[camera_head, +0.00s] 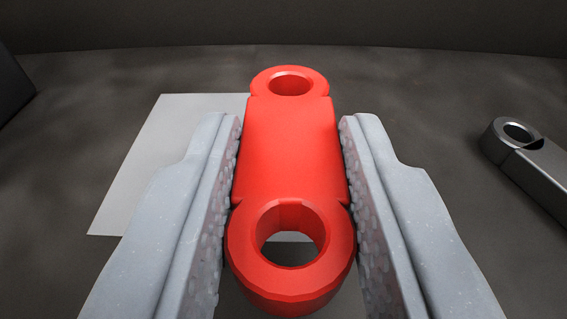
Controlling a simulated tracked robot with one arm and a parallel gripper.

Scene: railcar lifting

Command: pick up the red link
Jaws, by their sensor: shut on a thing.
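The red link (290,150) is in the middle of the camera view, with a ring-shaped eye at its near end and another at its far end. My gripper (290,165) is shut on the red link, with one pale grey, textured finger against each long side of its body. The link points away from me between the fingers. The surface under the link is partly hidden by it, and I cannot tell for sure how high the link is above it.
A flat, light grey plate (140,165) lies on the dark floor behind the left finger. A dark grey metal link (535,160) with a ring eye lies at the right edge. A dark object (12,85) stands at the far left. The floor behind the red link is clear.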

